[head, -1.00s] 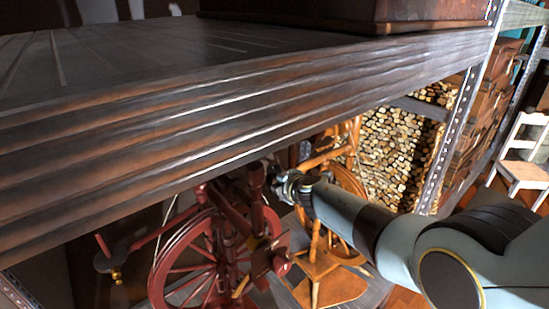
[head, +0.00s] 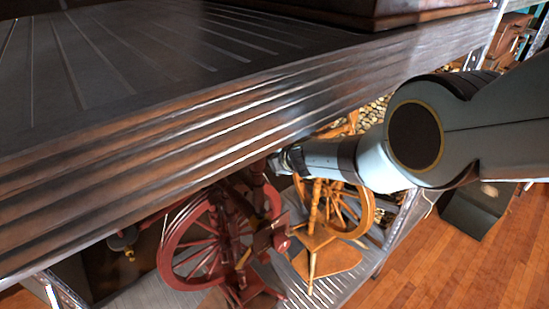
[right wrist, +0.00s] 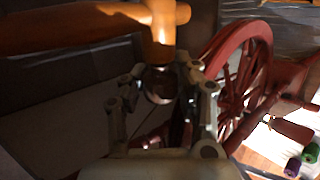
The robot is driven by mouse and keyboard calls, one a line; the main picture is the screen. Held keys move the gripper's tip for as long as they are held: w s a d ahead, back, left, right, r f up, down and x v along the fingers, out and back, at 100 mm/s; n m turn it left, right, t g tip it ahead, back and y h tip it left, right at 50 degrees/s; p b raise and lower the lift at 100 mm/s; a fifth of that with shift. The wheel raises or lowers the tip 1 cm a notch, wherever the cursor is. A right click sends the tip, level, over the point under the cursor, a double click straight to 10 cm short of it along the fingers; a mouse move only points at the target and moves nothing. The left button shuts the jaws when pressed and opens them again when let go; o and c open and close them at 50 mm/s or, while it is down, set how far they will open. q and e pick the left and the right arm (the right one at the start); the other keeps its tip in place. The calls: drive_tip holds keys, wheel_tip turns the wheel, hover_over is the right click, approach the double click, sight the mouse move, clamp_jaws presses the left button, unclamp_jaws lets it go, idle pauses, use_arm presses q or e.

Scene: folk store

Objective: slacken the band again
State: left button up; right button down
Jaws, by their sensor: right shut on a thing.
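My right gripper (head: 274,163) reaches in at the top of the red wheel's frame, close under the shelf edge. In the right wrist view its fingers (right wrist: 160,92) are closed around a small round knob (right wrist: 159,82) below an orange-lit wooden post. The knob is dark and partly hidden by the fingers. My left gripper is not in view.
An orange-brown spinning wheel (head: 325,225) stands right beside the red one. Green and purple spools (right wrist: 300,160) show in the right wrist view. Open wooden floor (head: 460,260) lies at the right.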

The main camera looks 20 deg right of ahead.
drive_tip(key=c, duration=0.9)
unclamp_jaws()
drive_tip(key=shift+f, duration=0.1)
